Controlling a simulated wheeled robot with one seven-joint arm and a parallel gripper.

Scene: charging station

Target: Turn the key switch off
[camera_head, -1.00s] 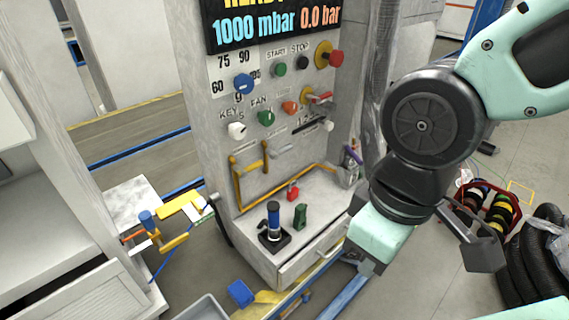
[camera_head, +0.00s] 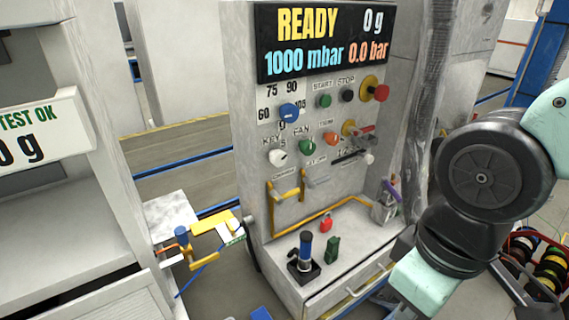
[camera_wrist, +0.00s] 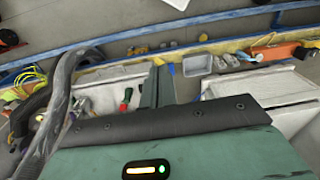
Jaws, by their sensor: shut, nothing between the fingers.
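The key switch (camera_head: 277,157) is a small white knob on the grey control panel, under a partly covered "KEY" label and left of the green fan knob. Its exact turn position is too small to tell. My gripper (camera_wrist: 157,85) shows in the wrist view, pointing down towards the floor and the station's base. Its narrow fingers are together and empty. The key switch cannot be made out in the wrist view.
A blue dial (camera_head: 289,111), a green fan knob (camera_head: 305,147) and a red knob (camera_head: 381,92) share the panel. Yellow handles (camera_head: 286,190) stick out below. A blue-black joystick (camera_head: 305,252) stands on the ledge. A crate of coloured rolls (camera_head: 545,265) is at right.

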